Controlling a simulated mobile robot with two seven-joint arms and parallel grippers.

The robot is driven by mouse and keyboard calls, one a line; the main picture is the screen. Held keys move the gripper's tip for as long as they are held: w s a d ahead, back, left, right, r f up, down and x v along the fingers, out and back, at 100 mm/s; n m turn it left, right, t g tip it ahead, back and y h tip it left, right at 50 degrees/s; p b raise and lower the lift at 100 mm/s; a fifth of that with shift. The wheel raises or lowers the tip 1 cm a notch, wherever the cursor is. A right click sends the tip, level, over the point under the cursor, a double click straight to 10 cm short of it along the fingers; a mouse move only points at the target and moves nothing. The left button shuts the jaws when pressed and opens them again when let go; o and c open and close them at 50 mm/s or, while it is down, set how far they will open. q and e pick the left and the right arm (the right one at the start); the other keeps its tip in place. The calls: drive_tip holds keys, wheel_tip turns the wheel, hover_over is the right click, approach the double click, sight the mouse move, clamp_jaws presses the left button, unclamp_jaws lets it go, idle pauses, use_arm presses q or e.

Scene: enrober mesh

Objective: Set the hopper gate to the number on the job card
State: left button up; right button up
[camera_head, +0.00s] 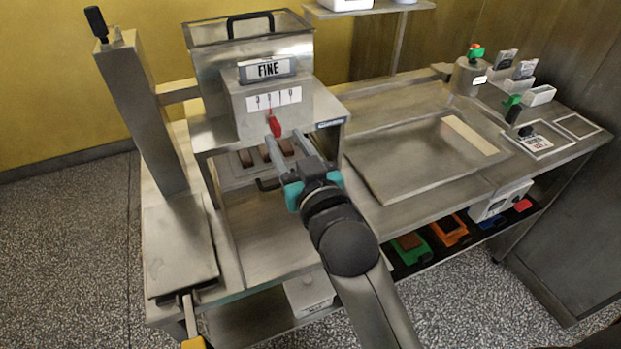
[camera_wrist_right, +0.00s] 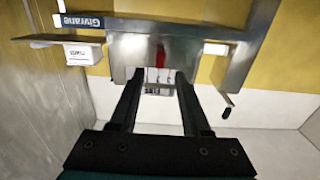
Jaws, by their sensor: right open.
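The hopper (camera_head: 252,50) stands at the back left, with a FINE plate (camera_head: 267,69) on its front. Below it is a white number scale (camera_head: 273,98), its digits too small to read surely. The red gate pointer (camera_head: 275,126) hangs under the scale, near its middle. My right gripper (camera_head: 284,143) is open and empty just in front of and below the pointer. In the right wrist view, the red pointer (camera_wrist_right: 160,55) and scale (camera_wrist_right: 158,75) show between and beyond the open fingers. A card (camera_head: 534,139) lies at the right of the bench; its print is unreadable. My left gripper is out of view.
Brown bars (camera_head: 246,158) lie on a rack under the hopper, close below my right gripper. A steel column (camera_head: 145,110) stands at left. A shallow tray (camera_head: 395,185) is right of the hopper. Colored bins (camera_head: 449,229) sit on the lower shelf.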

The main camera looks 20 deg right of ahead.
drive_tip(key=s, duration=1)
drive_tip(key=shift+s+d, duration=0.2)
drive_tip(key=shift+s, duration=0.05)
